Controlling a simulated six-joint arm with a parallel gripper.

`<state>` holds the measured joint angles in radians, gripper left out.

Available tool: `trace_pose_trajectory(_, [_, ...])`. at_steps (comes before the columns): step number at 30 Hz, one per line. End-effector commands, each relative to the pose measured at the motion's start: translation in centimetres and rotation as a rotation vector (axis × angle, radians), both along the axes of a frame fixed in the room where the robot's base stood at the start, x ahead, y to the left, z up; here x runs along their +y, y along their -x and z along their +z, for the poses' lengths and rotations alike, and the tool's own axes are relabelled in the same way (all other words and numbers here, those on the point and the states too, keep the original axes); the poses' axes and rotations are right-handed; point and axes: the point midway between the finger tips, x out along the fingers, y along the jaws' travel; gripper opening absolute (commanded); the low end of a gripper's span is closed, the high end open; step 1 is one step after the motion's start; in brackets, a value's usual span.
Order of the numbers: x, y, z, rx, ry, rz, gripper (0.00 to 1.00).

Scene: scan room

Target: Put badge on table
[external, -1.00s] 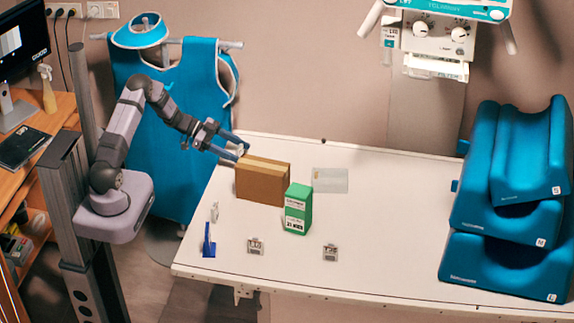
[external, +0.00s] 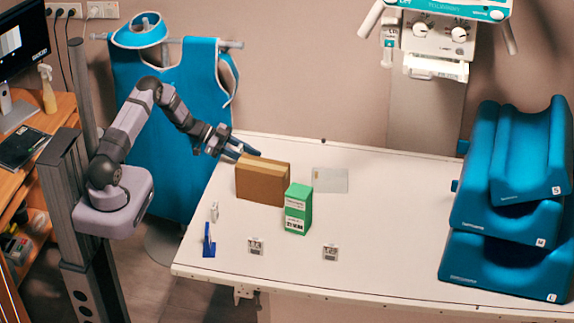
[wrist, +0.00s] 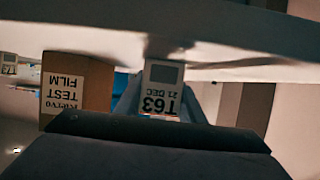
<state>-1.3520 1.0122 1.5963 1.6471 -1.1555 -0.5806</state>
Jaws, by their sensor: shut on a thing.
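My gripper (external: 248,154) is beyond the far left corner of the brown box in the external view, low at the table's back left edge. In the wrist view its blue fingers (wrist: 160,104) are shut on a badge (wrist: 160,88) marked "T63 21 DEC", which appears upside down. The held badge cannot be made out in the external view. The white table (external: 390,225) lies below; its pale surface (wrist: 255,40) crosses the top of the wrist view close to the badge. I cannot tell whether badge and table touch.
The brown box (external: 262,184) stands very near my gripper, with a green box (external: 298,209) in front. Two badges (external: 255,246) (external: 330,252), a blue stand (external: 209,243) and a clear sheet (external: 330,179) are on the table. Blue cushions (external: 505,245) fill the right end.

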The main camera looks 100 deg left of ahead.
Motion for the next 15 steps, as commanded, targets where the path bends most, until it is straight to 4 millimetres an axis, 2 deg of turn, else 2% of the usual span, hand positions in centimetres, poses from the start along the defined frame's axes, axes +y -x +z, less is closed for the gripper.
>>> trace_pose_trajectory(8, [0.1,0.0,0.5,-0.001,-0.002,0.000,0.10])
trace_pose_trajectory(15, [0.1,0.0,3.3,-0.002,-0.005,0.000,0.10])
